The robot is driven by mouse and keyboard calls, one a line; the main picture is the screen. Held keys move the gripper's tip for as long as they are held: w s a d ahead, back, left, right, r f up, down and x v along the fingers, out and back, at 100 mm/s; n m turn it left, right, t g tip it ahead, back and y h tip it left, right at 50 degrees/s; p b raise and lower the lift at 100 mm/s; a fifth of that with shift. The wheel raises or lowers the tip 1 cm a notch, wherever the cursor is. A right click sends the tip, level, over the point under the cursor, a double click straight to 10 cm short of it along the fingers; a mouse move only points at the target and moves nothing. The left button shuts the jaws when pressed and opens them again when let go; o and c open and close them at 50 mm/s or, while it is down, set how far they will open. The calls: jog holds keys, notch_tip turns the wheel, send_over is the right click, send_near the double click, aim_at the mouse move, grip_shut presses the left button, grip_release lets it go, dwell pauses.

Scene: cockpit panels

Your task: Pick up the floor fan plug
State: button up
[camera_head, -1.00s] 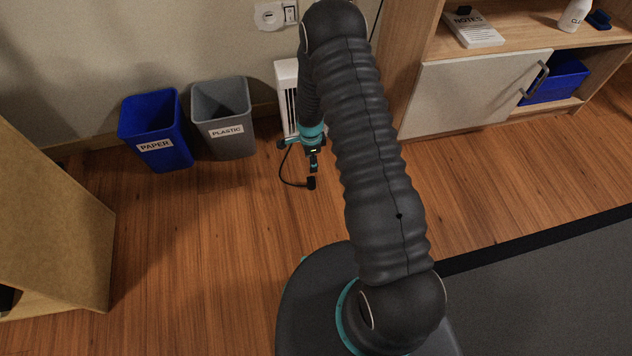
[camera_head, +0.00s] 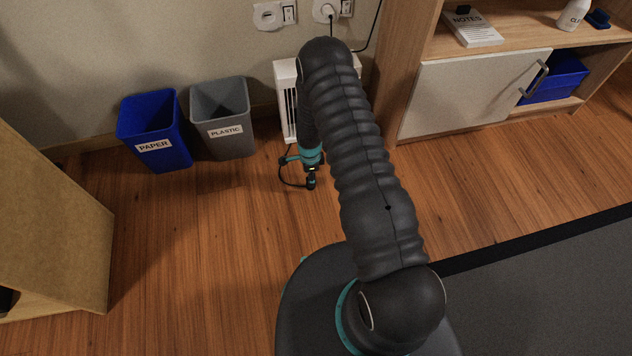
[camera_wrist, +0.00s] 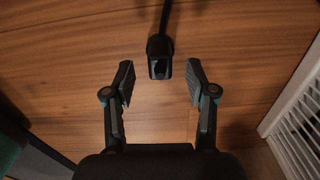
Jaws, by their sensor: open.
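The floor fan plug (camera_wrist: 159,58) is black and lies on the wooden floor, with its cable running up out of the wrist view. In the head view the plug (camera_head: 311,184) shows just below my gripper (camera_head: 311,170), at the end of a black cable loop beside the white floor fan (camera_head: 287,75). In the wrist view my gripper (camera_wrist: 159,85) is open and empty, its two fingers spread to either side of the plug. The plug sits near the centre line, level with or slightly beyond the fingertips. The height gap cannot be told. My arm hides part of the fan.
A blue paper bin (camera_head: 155,130) and a grey plastic bin (camera_head: 222,118) stand left of the fan. Wall sockets (camera_head: 270,15) are above it. A wooden cabinet (camera_head: 470,95) stands on the right. The fan's white grille (camera_wrist: 296,125) is close at the right in the wrist view.

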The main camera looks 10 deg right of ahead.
jog(key=shift+f, duration=1.8)
grip_shut()
jog(key=shift+r, duration=0.15)
